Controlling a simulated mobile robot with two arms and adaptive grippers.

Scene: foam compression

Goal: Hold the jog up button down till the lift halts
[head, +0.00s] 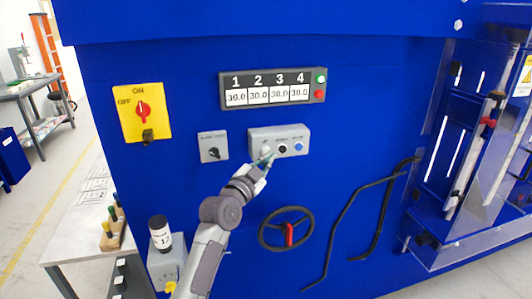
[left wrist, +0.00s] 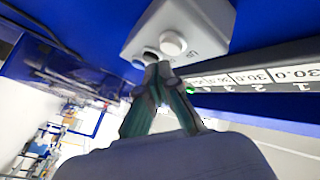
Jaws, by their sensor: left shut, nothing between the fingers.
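The grey button box (head: 279,140) is mounted on the blue machine front, below the numbered display. In the head view it has a whitish button at left, a black button (head: 283,148) in the middle and a blue button (head: 298,147) at right. Their small labels are too blurred to read. My left gripper (head: 265,160) is shut and empty, its tips at the box's lower left. In the left wrist view the tips (left wrist: 158,68) are close to the white button (left wrist: 172,43) and the dark button (left wrist: 151,54). I cannot tell whether they touch either. My right gripper is not in view.
The display (head: 273,90) reads 30.0 in each column. A grey switch box (head: 213,146) and a yellow ON/OFF switch (head: 142,112) are at left. A handwheel (head: 287,229) and black bent bars (head: 345,215) are below. A clear guard (head: 470,235) is at right.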

